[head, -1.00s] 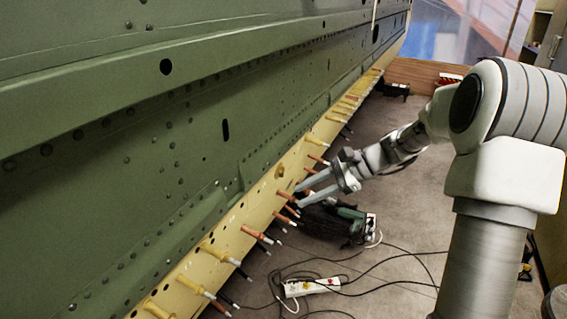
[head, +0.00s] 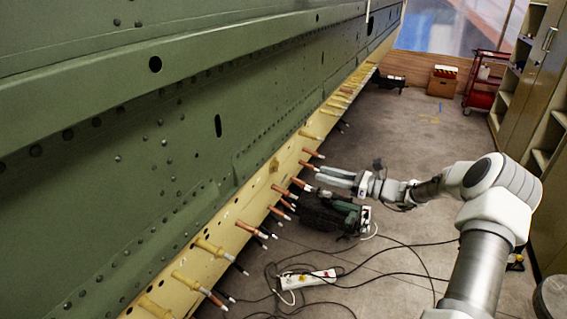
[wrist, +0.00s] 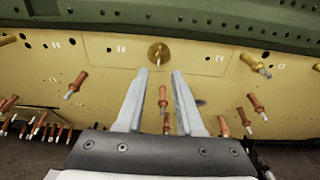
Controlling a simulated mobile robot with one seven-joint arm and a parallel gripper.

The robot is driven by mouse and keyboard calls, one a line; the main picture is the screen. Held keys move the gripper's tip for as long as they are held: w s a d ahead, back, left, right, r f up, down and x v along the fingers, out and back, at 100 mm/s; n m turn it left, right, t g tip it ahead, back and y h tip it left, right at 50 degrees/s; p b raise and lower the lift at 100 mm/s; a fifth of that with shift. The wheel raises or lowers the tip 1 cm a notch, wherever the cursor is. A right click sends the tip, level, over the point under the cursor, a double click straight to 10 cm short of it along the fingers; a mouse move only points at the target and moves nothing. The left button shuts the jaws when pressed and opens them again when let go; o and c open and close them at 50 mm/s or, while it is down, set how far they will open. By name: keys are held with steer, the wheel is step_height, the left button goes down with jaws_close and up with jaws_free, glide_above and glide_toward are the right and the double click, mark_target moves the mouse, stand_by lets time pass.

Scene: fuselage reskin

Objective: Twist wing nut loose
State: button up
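A yellow strip (head: 245,222) runs along the lower edge of the green fuselage skin. A round brass fitting (wrist: 158,53), which may be the wing nut, is on this strip just beyond my fingertips in the wrist view. A small brass piece also shows in the head view (head: 274,164). Its wing shape is too small to make out. My gripper (wrist: 160,72) is open, with its fingers pointing at the strip. A copper-coloured pin (wrist: 163,97) shows in the gap between the fingers. I cannot tell whether anything touches them. My gripper also shows in the head view (head: 319,175).
Several copper-coloured and yellow pins stick out along the strip, including one at left (wrist: 77,84) and one at right (wrist: 255,102). A dark green machine (head: 330,212), a white power strip (head: 308,279) and loose cables lie on the floor. Shelves and a red cart (head: 484,82) stand at the right.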

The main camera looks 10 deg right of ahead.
mark_target(276, 166)
steer(key=p+x, duration=0.1)
steer(key=x, duration=1.3)
steer(key=shift+a, duration=0.1)
jaws_close()
